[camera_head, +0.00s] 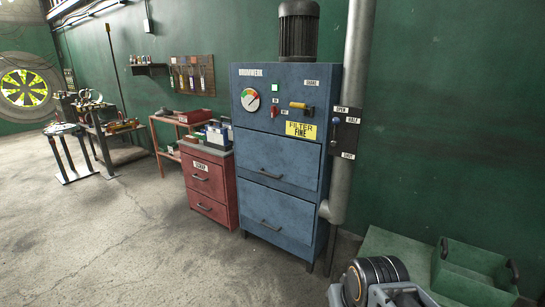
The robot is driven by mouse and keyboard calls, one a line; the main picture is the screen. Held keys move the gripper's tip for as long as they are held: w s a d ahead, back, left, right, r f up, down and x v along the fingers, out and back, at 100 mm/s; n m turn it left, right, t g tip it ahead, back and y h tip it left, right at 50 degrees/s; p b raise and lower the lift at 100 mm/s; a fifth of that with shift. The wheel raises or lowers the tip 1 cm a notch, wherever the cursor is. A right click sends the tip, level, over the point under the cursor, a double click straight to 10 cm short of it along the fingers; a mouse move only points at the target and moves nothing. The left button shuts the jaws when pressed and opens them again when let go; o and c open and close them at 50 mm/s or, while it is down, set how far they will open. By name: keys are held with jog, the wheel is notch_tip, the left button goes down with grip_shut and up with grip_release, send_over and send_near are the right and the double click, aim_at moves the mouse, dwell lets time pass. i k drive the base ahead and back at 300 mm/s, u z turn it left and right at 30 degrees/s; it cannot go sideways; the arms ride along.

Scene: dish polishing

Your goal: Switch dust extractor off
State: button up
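The dust extractor is a blue cabinet (257,156) against the green wall, with two drawers and a dark ribbed motor (298,33) on top. Its upper panel has a round dial gauge (250,99), a lit green-white lamp (275,87) and a small red switch (274,111) with tiny labels beside it. The switch's exact position is too small to tell. A yellow-handled lever (299,105) sits to the right, above a yellow "FILTER FINE" label (300,130). My gripper is not visible; only part of my own arm shows at the bottom right, well apart from the cabinet.
A grey pipe (352,100) runs up the cabinet's right side, beside a small lever plate (345,132). A red drawer unit (208,187) stands at its left. Green bins (470,270) lie at the lower right. The concrete floor (140,245) in front is clear.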

aim_at(274, 111)
jog(key=u, duration=0.3)
jog(key=i, duration=2.55)
jog(key=u, duration=0.55)
